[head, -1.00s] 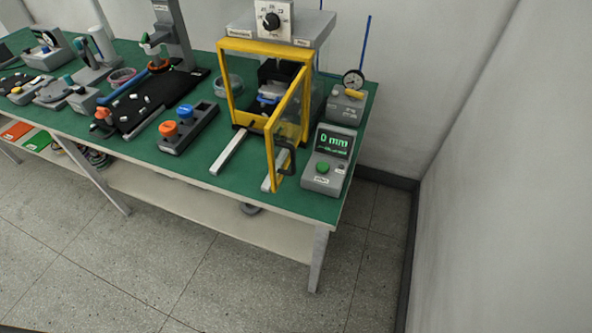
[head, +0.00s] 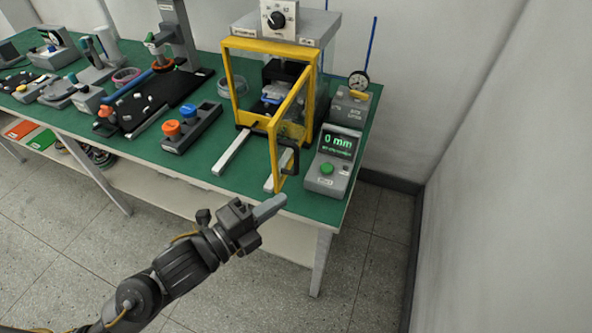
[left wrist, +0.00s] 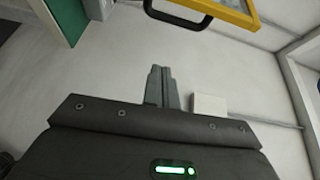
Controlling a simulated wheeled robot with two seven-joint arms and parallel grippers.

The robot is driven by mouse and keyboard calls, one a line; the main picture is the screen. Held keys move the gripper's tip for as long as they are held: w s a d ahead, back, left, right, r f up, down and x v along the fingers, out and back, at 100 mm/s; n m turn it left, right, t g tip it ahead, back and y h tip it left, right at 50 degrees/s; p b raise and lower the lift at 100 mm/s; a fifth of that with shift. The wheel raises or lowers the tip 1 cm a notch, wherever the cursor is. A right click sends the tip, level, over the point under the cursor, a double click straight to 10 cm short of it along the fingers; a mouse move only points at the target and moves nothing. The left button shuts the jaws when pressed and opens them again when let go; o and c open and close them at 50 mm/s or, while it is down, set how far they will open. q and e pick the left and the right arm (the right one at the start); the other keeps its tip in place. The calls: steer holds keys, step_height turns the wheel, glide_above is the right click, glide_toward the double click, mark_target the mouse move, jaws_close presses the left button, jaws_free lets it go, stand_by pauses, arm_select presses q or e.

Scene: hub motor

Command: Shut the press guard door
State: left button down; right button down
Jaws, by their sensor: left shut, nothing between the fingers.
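The press (head: 309,28) stands on the green bench top with a yellow guard frame (head: 226,80) around its front. The yellow-framed guard door (head: 276,152) hangs open, swung out toward the front edge of the bench. A dark handle (head: 290,160) is on the door's outer side. My left gripper (head: 270,208) is shut and empty, in front of the bench edge, just below the door's free end and apart from it. In the left wrist view the shut fingers (left wrist: 161,88) point toward the yellow door frame (left wrist: 220,10) and its dark handle (left wrist: 178,17). My right gripper is not in view.
A grey display box (head: 333,160) reading 0 mm stands right of the door. A control box (head: 191,127) with orange and blue buttons stands to the left. A dial gauge (head: 358,82) is behind. Open floor lies before the bench (head: 180,180).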

mark_target(295, 171)
arm_select(q)
steer(key=d+x, duration=0.1)
steer(key=x, duration=0.9)
steer(key=a, duration=0.3)
steer(key=w+a+r, duration=0.1)
steer(key=shift+a, duration=0.2)
steer(key=shift+m, duration=0.3)
